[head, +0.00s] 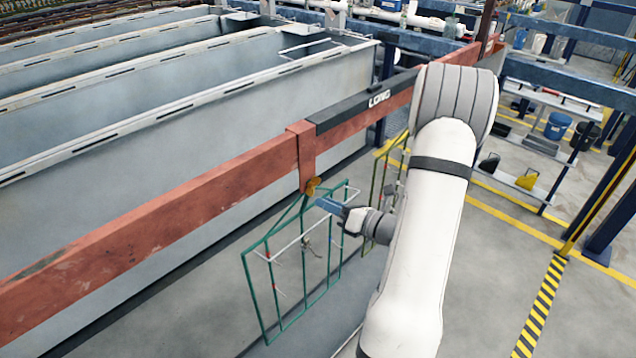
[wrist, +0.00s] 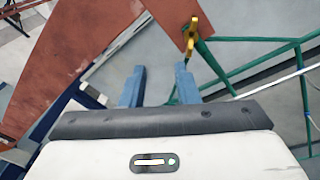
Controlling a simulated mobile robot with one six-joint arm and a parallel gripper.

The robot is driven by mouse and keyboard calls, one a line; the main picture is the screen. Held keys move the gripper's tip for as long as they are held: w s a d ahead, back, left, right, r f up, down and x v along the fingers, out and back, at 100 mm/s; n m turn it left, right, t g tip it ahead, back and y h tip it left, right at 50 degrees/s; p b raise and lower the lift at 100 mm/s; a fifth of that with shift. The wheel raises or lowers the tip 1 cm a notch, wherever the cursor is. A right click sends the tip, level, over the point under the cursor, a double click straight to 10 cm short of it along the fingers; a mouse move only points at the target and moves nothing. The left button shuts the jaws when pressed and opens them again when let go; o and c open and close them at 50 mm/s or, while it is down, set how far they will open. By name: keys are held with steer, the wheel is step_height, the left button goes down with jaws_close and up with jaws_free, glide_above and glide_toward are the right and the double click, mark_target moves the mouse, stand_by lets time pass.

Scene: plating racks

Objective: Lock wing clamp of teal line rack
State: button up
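The teal line rack (head: 246,262) hangs from the red beam by a bracket, with a few small parts on its bars; its teal bars also show at right in the wrist view (wrist: 262,65). The yellow wing clamp (head: 313,186) sits at the bracket's lower end; in the wrist view the clamp (wrist: 192,33) is ahead of and above the right finger. My gripper (head: 325,205) is just below and right of the clamp in the head view. Its blue fingers (wrist: 160,85) are apart with nothing between them. Contact with the clamp does not show.
The red beam (head: 220,190) runs diagonally, with a black part marked LONG (head: 370,102). Grey tanks (head: 200,110) stand behind it. A yellow-green rack (head: 377,190) hangs behind my arm. Open floor (head: 480,270) lies at right.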

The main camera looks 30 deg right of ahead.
steer(key=w+d+f+m+t+h+p, duration=0.1)
steer(key=w+m+h+p, duration=0.1)
steer(key=w, duration=0.5)
steer(key=shift+w+m+t, duration=0.2)
steer(key=shift+m+t, duration=0.1)
steer(key=shift+m, duration=0.2)
